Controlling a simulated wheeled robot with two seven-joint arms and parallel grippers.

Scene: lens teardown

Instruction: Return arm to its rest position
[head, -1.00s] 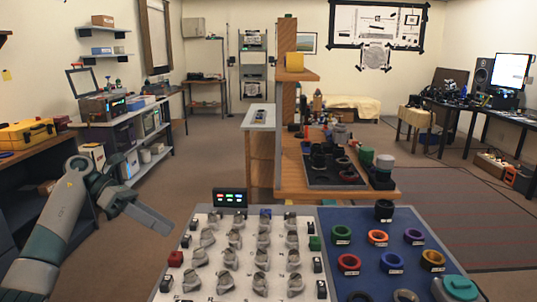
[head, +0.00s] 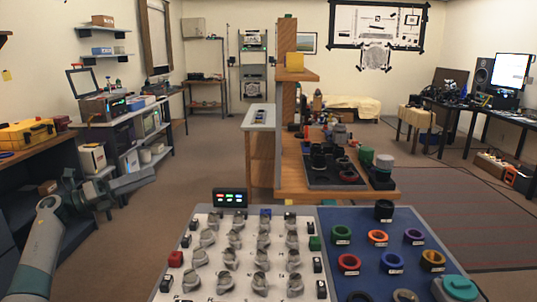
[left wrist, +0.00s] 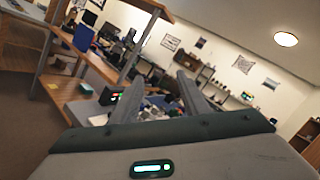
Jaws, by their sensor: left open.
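My left arm comes in from the lower left of the head view. Its gripper (head: 140,180) is in the air left of the work board, in front of the shelving, and points right. In the left wrist view its two fingers (left wrist: 160,95) are spread apart with nothing held between them, so it is open. My right gripper is not in view.
The white board (head: 220,255) with several grey parts and the blue mat (head: 390,235) with coloured rings lie in front. A wooden bench (head: 335,190) holds a dark tray behind. A yellow case (head: 28,133) lies on the left bench. Open floor lies between.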

